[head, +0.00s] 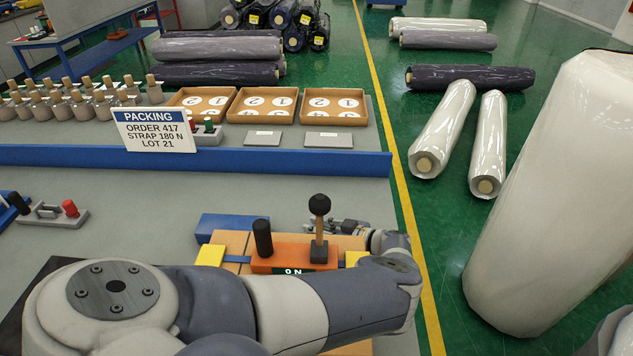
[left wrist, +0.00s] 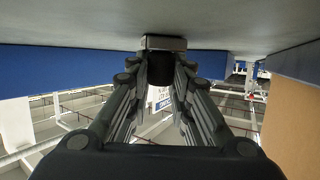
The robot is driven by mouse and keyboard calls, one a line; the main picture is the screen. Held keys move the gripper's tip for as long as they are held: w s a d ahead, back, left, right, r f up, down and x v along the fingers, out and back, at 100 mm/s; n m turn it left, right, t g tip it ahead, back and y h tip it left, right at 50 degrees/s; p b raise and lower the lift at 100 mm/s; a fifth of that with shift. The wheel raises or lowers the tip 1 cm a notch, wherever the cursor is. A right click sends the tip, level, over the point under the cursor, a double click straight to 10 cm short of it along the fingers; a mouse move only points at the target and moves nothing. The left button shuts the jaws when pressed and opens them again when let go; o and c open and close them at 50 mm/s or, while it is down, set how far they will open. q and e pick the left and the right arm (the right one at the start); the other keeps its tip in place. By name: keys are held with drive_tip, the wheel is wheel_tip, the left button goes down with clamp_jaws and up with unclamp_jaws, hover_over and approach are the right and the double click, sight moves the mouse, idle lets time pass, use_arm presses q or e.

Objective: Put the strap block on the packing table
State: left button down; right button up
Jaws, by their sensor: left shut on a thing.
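My left gripper (head: 337,228) is low over the grey packing table (head: 125,230), just behind an orange unit (head: 285,257). In the left wrist view its fingers (left wrist: 160,72) are closed on a small dark thing with a grey plate (left wrist: 163,42) at its end, close under the grey surface in that upside-down picture. I cannot tell for sure whether this is the strap block. The orange unit has a black grip, a ball-topped lever (head: 319,205) and a display reading 0 N. It sits on a tan block (head: 237,242) with a blue strap and yellow end pieces. My right gripper is out of view.
A blue rail (head: 200,158) crosses the table, with the packing sign (head: 153,130), trays (head: 262,105) and several grey weights (head: 77,105) behind it. A red-knobbed block (head: 60,212) sits left. Wrapped rolls (head: 442,130) lie on the floor right. The table's left middle is clear.

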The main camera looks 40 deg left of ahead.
use_arm(q)
drive_tip(key=shift+r, duration=0.15)
drive_tip(key=shift+s+d+f, duration=0.1)
drive_tip(key=shift+d+f, duration=0.05)
drive_tip(key=shift+f, duration=0.1)
drive_tip(key=c, duration=1.4)
unclamp_jaws()
drive_tip(key=shift+c, duration=0.2)
drive_tip(key=shift+r, duration=0.15)
